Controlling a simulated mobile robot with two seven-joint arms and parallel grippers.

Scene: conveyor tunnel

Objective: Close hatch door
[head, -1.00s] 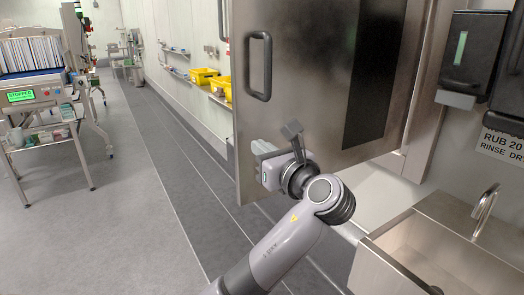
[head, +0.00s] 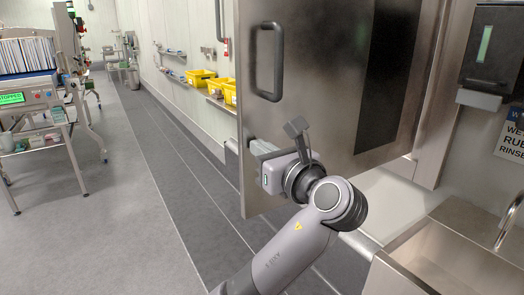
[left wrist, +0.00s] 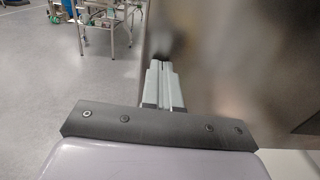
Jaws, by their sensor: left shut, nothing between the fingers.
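The hatch door (head: 325,95) is a large steel panel with a dark window strip. It stands open and fills the upper middle of the head view. Its dark bar handle (head: 266,62) is near the left edge. My left gripper (head: 256,147) is shut and empty, below the handle at the lower left part of the door. In the left wrist view, the closed fingers (left wrist: 160,70) point along the blurred door panel (left wrist: 225,60), which fills the right side. Whether the fingertips touch the door I cannot tell. My right gripper is not in view.
A steel sink (head: 450,255) is at the lower right, under a dark dispenser (head: 495,50). Yellow bins (head: 201,79) sit on a wall shelf behind the door. A machine with a green display (head: 12,98) stands at the far left.

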